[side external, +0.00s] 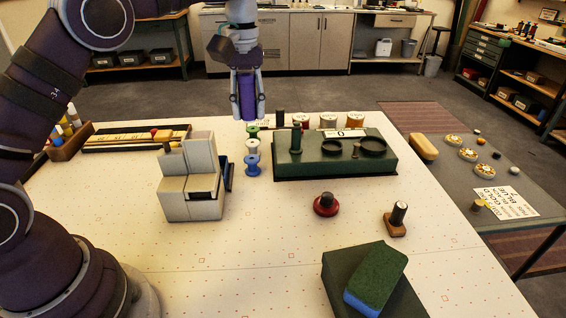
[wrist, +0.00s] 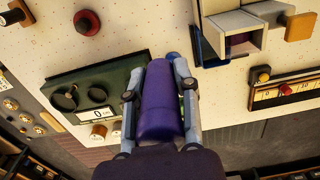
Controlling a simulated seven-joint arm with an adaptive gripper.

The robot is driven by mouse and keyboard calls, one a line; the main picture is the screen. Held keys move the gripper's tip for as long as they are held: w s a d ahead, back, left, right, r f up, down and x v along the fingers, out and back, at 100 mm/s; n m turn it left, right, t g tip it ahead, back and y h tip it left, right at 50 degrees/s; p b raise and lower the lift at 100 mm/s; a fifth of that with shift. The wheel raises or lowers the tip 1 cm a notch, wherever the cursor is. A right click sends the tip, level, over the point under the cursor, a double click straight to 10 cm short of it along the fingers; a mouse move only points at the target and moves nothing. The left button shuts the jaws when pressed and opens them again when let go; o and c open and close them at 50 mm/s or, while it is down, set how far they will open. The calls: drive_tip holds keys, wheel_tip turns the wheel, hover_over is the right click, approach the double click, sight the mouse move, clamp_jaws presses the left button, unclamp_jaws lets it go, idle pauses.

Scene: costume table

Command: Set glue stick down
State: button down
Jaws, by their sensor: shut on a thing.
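The glue stick is a purple cylinder; it shows upright in the side external view (side external: 248,100) and large in the middle of the wrist view (wrist: 160,105). My gripper (side external: 246,102) is shut on it, with one finger on each side; in the wrist view my gripper (wrist: 158,85) frames it the same way. In the side view the glue stick appears above the far part of the table (side external: 290,250), near the spools (side external: 252,157). Its lower end looks clear of the table, but the exact height is hard to tell.
A green scale-like device (side external: 315,165) stands right of the spools, and a beige block-shaped machine (side external: 190,190) stands left. A red knob (side external: 326,205), a stamp (side external: 397,219) and a green-and-blue sponge (side external: 376,278) are nearer. The front left tabletop is clear.

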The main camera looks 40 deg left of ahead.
sight(256, 199)
wheel_tip(256, 199, down, 18)
drive_tip(key=shift+f, duration=0.1)
drive_tip(key=c, duration=0.8)
unclamp_jaws()
drive_tip(key=shift+f, duration=0.1)
drive_tip(key=shift+c, duration=0.2)
